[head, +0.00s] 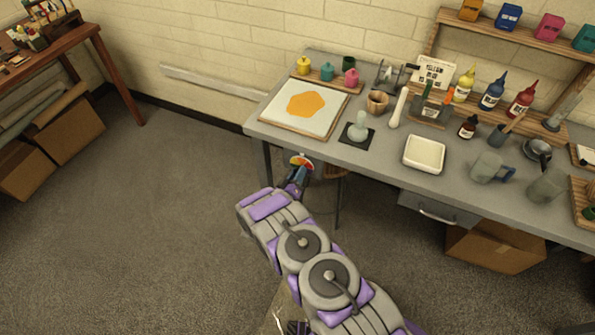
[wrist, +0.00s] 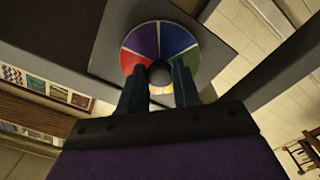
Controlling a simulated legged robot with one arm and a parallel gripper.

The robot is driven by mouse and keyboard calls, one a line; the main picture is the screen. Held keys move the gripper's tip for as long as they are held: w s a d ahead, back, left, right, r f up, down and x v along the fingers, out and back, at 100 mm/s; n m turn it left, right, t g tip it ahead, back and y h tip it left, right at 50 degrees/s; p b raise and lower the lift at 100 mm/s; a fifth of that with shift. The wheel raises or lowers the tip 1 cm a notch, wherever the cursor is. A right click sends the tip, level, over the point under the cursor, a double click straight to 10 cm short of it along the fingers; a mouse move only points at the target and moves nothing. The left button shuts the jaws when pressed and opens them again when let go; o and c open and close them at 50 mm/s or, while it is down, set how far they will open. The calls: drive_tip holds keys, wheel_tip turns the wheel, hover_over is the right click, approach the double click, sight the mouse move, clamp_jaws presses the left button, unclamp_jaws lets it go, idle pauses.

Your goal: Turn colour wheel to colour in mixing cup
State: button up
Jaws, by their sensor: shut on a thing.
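The colour wheel (head: 301,160) is at the table's front side, left of the drawer, partly covered by my gripper (head: 299,177) in the head view. In the wrist view the wheel (wrist: 143,42) faces me on a grey panel, with purple, blue, green and red wedges; its yellow-orange part is mostly hidden at the bottom.
The grey table (head: 305,147) holds a tray (head: 328,112) with an orange patch, a white tray (head: 424,153), jugs (head: 487,166) and several bottles (head: 492,92). A drawer (head: 437,209) and a cardboard box (head: 495,246) are below right.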

drive_tip(key=m+p, duration=0.1)
drive_tip(key=m, duration=0.7)
drive_tip(key=m+p, duration=0.1)
drive_tip(key=m, duration=0.8)
drive_tip(key=m+p, duration=0.1)
drive_tip(key=m, duration=0.8)
drive_tip(key=shift+s+f, duration=0.1)
drive_tip(key=shift+f, duration=0.2)
drive_tip(key=o, duration=0.8)
drive_tip(key=shift+o, duration=1.3)
drive_tip(key=shift+r, duration=0.15)
drive_tip(key=shift+a, duration=0.1)
drive_tip(key=v, duration=1.7)
drive_tip(key=shift+p, duration=0.3)
